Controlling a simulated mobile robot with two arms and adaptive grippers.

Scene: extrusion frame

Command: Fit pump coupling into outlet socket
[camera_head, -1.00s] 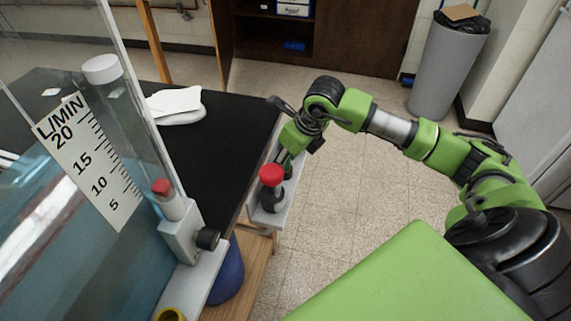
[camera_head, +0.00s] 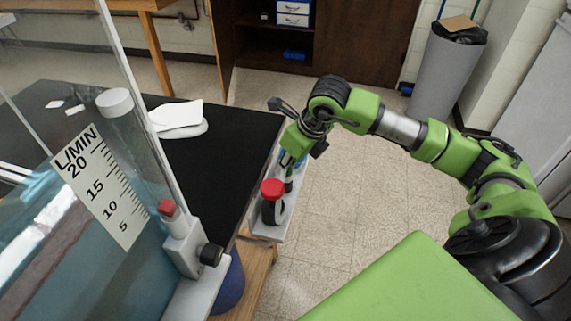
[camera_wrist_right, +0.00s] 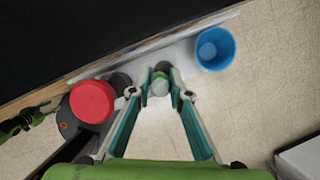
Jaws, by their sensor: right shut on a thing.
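My right gripper (camera_head: 289,168) reaches down over the narrow light ledge beside the black tabletop. In the right wrist view its two fingers are shut on a small rounded grey-green piece (camera_wrist_right: 159,86), likely the pump coupling, which is mostly hidden between the fingertips. A blue open cup-shaped piece (camera_wrist_right: 214,48) stands on the ledge just beyond the fingertips, apart from the held piece; I cannot tell if it is the outlet socket. A red-topped black fitting (camera_head: 272,190) stands on the ledge near the gripper; its red cap (camera_wrist_right: 92,102) shows left of the fingers. My left gripper is not in view.
A clear tank with an L/MIN scale (camera_head: 105,190) and a red-tipped fitting (camera_head: 180,235) fills the left foreground. The ledge (camera_head: 270,230) is narrow. Open floor (camera_head: 345,200) lies to its right.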

